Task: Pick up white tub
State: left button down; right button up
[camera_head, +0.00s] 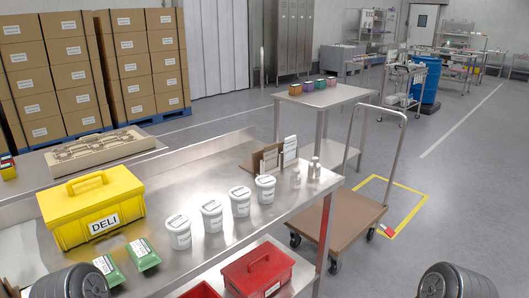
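Several white tubs with lids and dark-printed labels stand upright in a slanting row on the steel table (215,250). The nearest white tub (178,233) is at the left end of the row. A second tub (212,217) and a third tub (240,202) follow to the right, and the farthest tub (265,190) is at the right end. The tubs stand apart from each other, and nothing is touching them. Only dark rounded parts of my two arms show at the bottom left and bottom right corners. Neither gripper's fingers can be seen.
A yellow DELI box (92,206) and green packets (142,254) are left of the tubs. Small bottles (314,169) and a brown card holder (268,158) stand behind. A brown cart (327,222) is to the right.

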aim_at(266, 183)
jog(key=i+l+z, duration=0.4)
jog(key=i+l, duration=0.75)
jog(key=i, duration=0.15)
